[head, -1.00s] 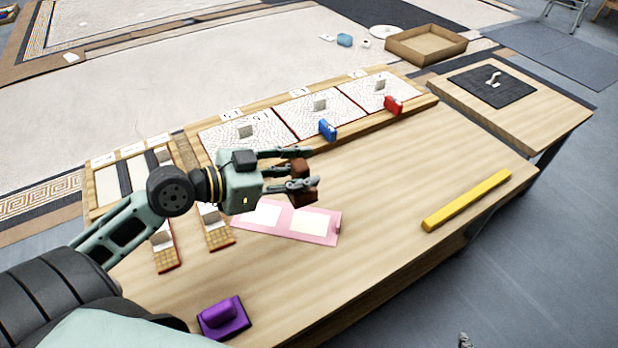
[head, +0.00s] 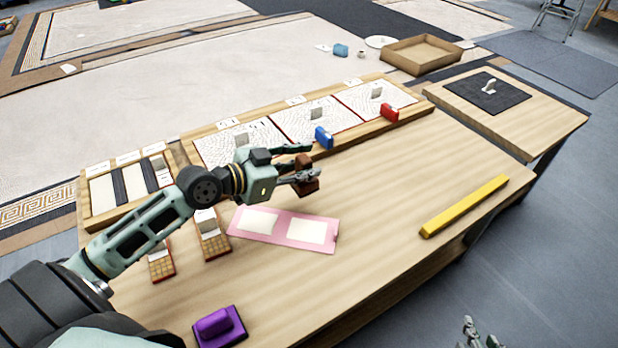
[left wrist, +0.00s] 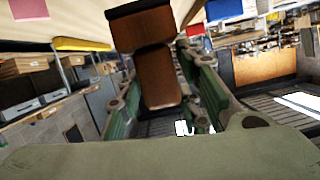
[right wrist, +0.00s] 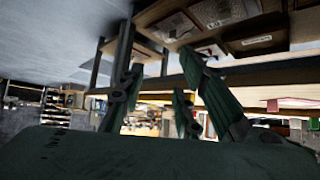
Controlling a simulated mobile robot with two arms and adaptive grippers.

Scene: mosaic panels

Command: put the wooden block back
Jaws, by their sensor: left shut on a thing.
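The brown wooden block (head: 306,183) is held by my left gripper (head: 307,162), which is shut on it above the table (head: 370,220). The gripper is beyond the pink board (head: 271,238) and short of the white mosaic panels. My right gripper (head: 477,335) is low at the bottom edge of the head view. In the right wrist view its fingers (right wrist: 165,75) are spread with nothing between them.
A row of mosaic panels (head: 302,124) has blue (head: 323,138) and red (head: 390,113) blocks at its near edge. A purple block (head: 219,326) lies front left, a yellow bar (head: 465,205) right. A side table (head: 510,120) holds a black mat. The table's middle right is clear.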

